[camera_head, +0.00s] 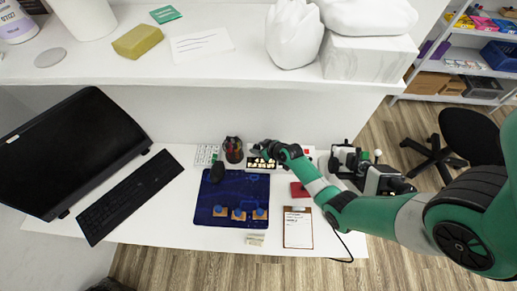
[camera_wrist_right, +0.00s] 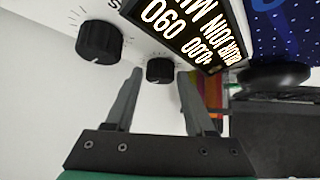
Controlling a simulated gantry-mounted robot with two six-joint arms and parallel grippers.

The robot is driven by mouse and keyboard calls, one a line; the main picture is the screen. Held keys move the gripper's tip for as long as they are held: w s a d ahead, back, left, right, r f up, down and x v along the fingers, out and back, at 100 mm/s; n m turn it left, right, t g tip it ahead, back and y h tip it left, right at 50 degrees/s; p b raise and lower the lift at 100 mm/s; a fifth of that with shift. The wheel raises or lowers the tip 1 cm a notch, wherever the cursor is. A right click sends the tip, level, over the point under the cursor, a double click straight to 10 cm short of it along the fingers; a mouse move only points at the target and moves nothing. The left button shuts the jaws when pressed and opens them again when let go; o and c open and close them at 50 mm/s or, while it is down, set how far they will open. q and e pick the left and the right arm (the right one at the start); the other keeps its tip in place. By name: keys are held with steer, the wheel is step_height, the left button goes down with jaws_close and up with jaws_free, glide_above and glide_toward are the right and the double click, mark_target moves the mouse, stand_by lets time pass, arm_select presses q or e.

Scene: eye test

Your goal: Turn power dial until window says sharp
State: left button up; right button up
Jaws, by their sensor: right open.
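A white device stands at the table's back; its dark display window (camera_head: 262,163) shows in the head view. A larger black dial (camera_wrist_right: 100,42) and a smaller black dial (camera_wrist_right: 160,70) sit on the white panel. I cannot read which one is the power dial. My right gripper (camera_wrist_right: 160,76) is open, its fingertips on either side of the smaller dial; contact is not clear. It also shows in the head view (camera_head: 262,149). My left gripper is not in view.
A blue mat (camera_head: 232,190) with blue-topped pieces lies in front of the device. A pen cup (camera_head: 233,150), red box (camera_head: 299,189), clipboard (camera_head: 298,230) and black microscope-like instrument (camera_head: 362,170) are nearby. A monitor (camera_head: 68,150) and keyboard (camera_head: 130,195) stand left. A shelf (camera_head: 180,70) overhangs behind.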

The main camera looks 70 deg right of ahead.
jaws_close()
steer(key=shift+d+f+n+y+b, duration=0.1)
steer(key=shift+f+n+y+b, duration=0.15)
steer(key=shift+n+b, duration=0.2)
steer(key=shift+d+n+t+y+b, duration=0.2)
steer(key=shift+n+t+y+b, duration=0.1)
steer(key=shift+n+y+b, duration=0.6)
steer(key=shift+s+r+n+y+p, duration=0.15)
steer(key=shift+r+n+y+p, duration=0.4)
steer(key=shift+n+p, duration=0.45)
steer(key=shift+f+n+y+p, duration=0.2)
steer(key=shift+n+y+p, duration=0.1)
steer(key=shift+n+y, duration=0.15)
steer(key=shift+f, duration=0.1)
